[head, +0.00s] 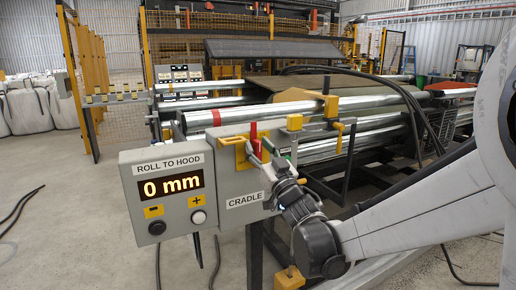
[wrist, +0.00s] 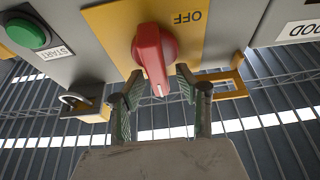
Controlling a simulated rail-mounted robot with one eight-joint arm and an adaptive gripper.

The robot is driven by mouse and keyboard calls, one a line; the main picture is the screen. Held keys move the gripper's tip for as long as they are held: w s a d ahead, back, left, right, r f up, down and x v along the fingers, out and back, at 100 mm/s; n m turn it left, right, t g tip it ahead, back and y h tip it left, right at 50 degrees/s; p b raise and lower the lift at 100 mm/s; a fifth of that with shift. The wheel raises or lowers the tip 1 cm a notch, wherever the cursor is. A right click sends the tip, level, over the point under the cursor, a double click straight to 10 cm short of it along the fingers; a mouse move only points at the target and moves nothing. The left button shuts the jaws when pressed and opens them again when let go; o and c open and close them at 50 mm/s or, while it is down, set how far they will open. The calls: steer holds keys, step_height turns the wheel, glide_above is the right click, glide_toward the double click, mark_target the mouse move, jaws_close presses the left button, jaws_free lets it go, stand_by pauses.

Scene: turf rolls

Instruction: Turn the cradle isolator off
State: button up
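The cradle isolator is a red rotary handle on a yellow plate (wrist: 112,32). In the wrist view the red handle (wrist: 152,48) points down the picture, its white-marked tip between my fingers. The OFF label (wrist: 188,18) reads upside down, above and right of the handle. My gripper (wrist: 160,80) is open, one finger on each side of the handle, with gaps showing on both sides. In the head view the red handle (head: 254,137) stands up at the CRADLE box, and my gripper (head: 266,157) is close against it, partly hiding the plate.
A grey panel (head: 128,190) with a 0 mm display (head: 169,187) is left of the CRADLE label (head: 243,202). A green START button (wrist: 27,32), a yellow hasp (wrist: 238,82) and a metal shackle (wrist: 76,99) are near the handle. Steel rollers (head: 265,110) lie behind.

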steer(key=shift+w, duration=0.1)
steer(key=shift+c, duration=0.3)
jaws_close()
